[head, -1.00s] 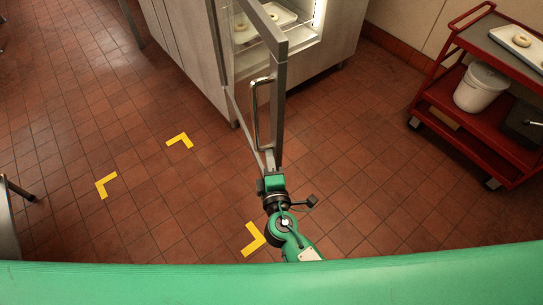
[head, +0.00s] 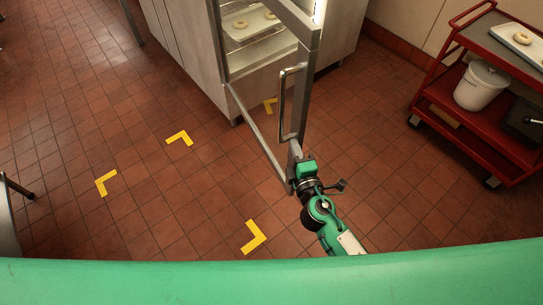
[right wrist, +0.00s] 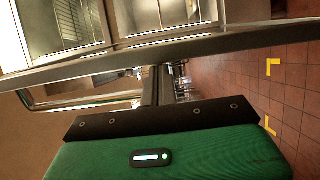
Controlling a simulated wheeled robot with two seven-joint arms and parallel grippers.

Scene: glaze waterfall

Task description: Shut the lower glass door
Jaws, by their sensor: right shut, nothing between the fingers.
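The lower glass door (head: 263,135) stands ajar in the head view, its metal frame reaching out from the cabinet towards me. Its bar handle (head: 283,105) is upright near the free edge; the handle also shows at the left in the right wrist view (right wrist: 75,103). My right gripper (head: 296,151) is shut and empty at the lower part of the free edge, below the handle. In the right wrist view its fingers (right wrist: 158,82) reach to the door frame (right wrist: 225,42); whether they touch is unclear. My left gripper is not in view.
The steel cabinet (head: 185,50) holds trays of doughnuts, seen through the glass. A red cart (head: 470,125) with a white bucket (head: 481,88) stands at the right. Yellow corner marks (head: 254,237) lie on the tiled floor, which is clear around the door.

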